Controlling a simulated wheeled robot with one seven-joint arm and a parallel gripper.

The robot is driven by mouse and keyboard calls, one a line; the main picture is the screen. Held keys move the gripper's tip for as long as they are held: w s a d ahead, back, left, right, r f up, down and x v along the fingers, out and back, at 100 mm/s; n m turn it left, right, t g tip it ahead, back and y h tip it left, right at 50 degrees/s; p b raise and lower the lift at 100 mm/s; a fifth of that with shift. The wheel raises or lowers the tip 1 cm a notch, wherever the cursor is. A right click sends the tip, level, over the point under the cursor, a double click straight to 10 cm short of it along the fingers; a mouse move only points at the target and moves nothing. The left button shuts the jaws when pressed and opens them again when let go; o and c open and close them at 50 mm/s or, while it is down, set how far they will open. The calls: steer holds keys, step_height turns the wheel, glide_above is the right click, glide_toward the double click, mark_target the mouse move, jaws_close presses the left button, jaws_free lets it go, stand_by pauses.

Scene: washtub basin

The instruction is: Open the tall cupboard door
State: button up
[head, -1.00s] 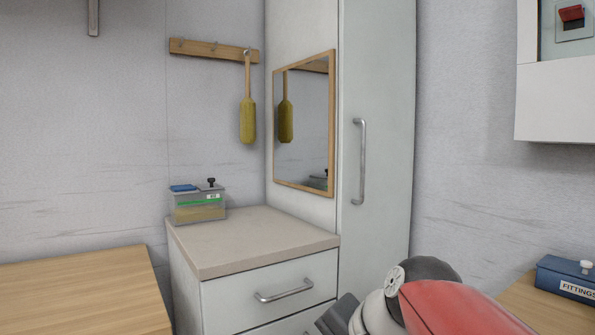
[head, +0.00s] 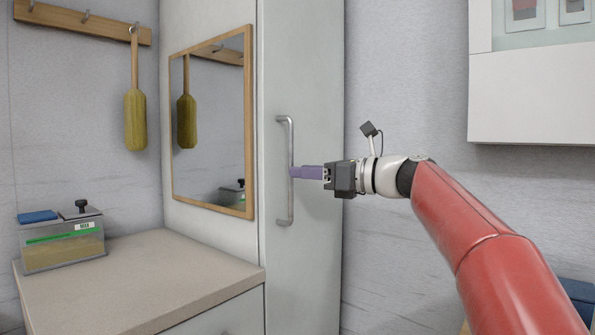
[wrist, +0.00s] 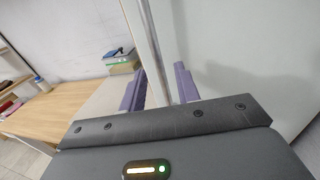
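The tall cupboard door (head: 318,85) is a pale, narrow panel that looks shut in the head view. It carries a long vertical grey bar handle (head: 290,205) near its left edge. My gripper (head: 293,172) is at the handle's middle height, reaching from the right with its purple fingers. In the wrist view, the handle (wrist: 152,45) runs between the two fingers of my gripper (wrist: 160,88). The fingers stand apart, with a gap visible on each side of the bar. The exact fingertip contact is hard to see.
A low cabinet with a beige top (head: 150,270) stands left of the cupboard, holding a clear box (head: 62,245). A wood-framed mirror (head: 215,120) is on the cupboard's side. A white wall cabinet (head: 530,90) hangs at upper right. Bare wall lies between it and the cupboard.

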steer(key=x, duration=0.2)
steer(key=shift+w+a, duration=0.1)
steer(key=shift+a, duration=0.15)
jaws_close()
